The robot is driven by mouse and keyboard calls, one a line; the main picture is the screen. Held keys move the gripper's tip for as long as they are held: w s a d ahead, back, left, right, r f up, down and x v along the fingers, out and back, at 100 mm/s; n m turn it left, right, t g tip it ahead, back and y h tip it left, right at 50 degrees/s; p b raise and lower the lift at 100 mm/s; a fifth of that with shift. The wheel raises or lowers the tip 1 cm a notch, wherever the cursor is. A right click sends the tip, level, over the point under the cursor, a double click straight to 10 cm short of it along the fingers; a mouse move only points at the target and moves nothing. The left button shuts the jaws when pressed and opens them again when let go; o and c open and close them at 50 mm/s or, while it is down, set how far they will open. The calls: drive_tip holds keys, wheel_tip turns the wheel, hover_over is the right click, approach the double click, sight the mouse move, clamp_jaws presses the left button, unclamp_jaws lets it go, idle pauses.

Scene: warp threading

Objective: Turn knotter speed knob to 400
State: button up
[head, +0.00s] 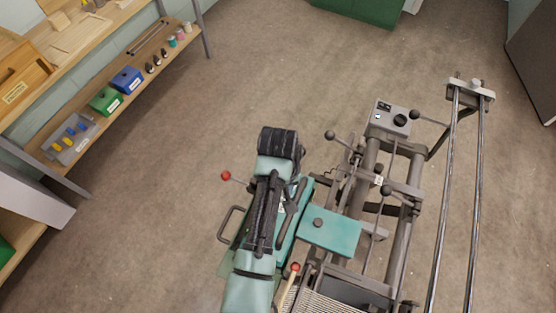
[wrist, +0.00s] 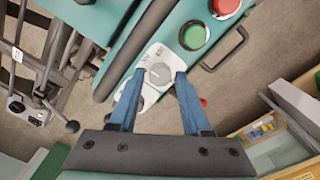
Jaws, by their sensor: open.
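A round grey knob (wrist: 159,72) sits on a pale dial plate (wrist: 153,58) on the green machine in the wrist view. The plate's markings and the knob's setting are too small to read. My gripper (wrist: 161,75) has two blue fingers, open, with one tip on each side of the knob. A gap shows between the knob and each finger; I cannot tell whether the tips are level with the knob or above it. In the head view my arm covers this spot, and neither the knob nor my fingertips show.
A green button (wrist: 194,36) and a red button (wrist: 225,7) sit beyond the dial, beside a dark handle (wrist: 228,50). A grey box with a black knob (head: 400,120) stands on the frame. Shelves with bins (head: 70,138) line the left; the floor between is clear.

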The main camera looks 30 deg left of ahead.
drive_tip(key=shift+c, duration=0.2)
clamp_jaws()
drive_tip(key=shift+r+m, duration=0.1)
drive_tip(key=shift+m, duration=0.2)
drive_tip(key=m+p, duration=0.2)
drive_tip(key=m, duration=0.2)
drive_tip(key=shift+r+p, duration=0.1)
drive_tip(key=shift+p, duration=0.25)
drive_tip(key=m+p, duration=0.1)
drive_tip(key=m, duration=0.4)
drive_tip(key=shift+w+p, duration=0.1)
drive_tip(key=shift+p, duration=0.2)
drive_tip(key=shift+m, duration=0.3)
drive_tip(key=shift+o, duration=0.2)
unclamp_jaws()
